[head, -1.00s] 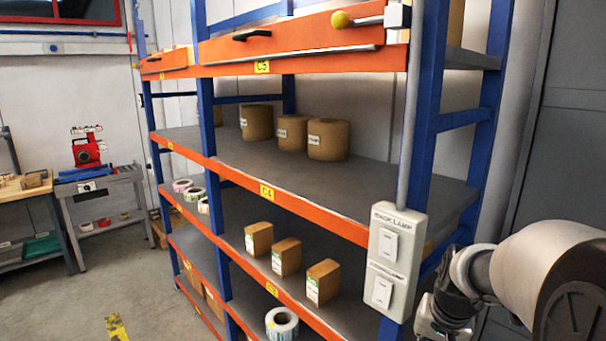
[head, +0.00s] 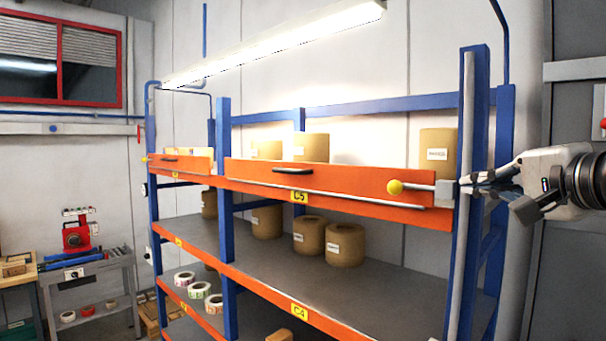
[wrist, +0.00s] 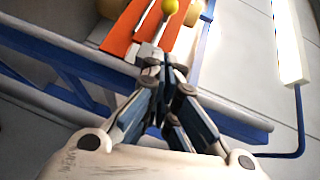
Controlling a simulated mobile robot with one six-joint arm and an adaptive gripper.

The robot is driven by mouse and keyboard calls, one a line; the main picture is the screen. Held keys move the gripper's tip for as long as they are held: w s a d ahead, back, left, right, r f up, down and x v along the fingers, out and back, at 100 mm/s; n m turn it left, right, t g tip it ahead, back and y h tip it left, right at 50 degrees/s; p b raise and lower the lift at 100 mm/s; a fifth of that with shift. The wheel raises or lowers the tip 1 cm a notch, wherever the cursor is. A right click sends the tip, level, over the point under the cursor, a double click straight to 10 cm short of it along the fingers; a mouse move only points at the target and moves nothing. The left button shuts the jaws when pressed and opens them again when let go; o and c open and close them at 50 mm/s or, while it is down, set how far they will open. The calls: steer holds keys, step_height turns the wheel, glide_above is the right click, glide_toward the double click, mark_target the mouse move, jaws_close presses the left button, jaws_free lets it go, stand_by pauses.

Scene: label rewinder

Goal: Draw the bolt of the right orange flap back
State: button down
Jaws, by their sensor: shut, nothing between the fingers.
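The right orange flap (head: 330,187) stands upright along the upper shelf. Its bolt (head: 418,187) is a grey rod with a yellow ball knob (head: 395,187) at its left end. The rod's right end reaches a light grey block (head: 445,190) by the blue post. In the wrist view the yellow knob (wrist: 170,6) is at the top, beyond the block. My gripper (head: 468,181) is beside the block, to the right of the knob. In the wrist view my gripper (wrist: 165,68) is shut and empty, its fingertips close to the block; I cannot tell whether they touch it.
The blue post (head: 478,120) with a grey conduit stands beside my gripper. The left orange flap (head: 180,164) is farther along. Brown rolls (head: 311,148) stand behind the right flap. A lit lamp (head: 290,38) hangs above. The space in front of the flap is clear.

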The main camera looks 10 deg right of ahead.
steer(key=shift+d+r, duration=0.1)
steer(key=shift+d, duration=0.05)
steer(key=p, duration=0.1)
glide_toward(422, 185)
steer(key=w, duration=0.3)
steer(key=w+a, duration=0.2)
steer(key=shift+w+a+f+p, duration=0.25)
steer(key=shift+w+a+p, duration=0.05)
steer(key=shift+p, duration=0.1)
steer(key=shift+w+a, duration=0.2)
steer(key=shift+a, duration=0.15)
steer(key=shift+f, duration=0.1)
steer(key=shift+d, duration=0.1)
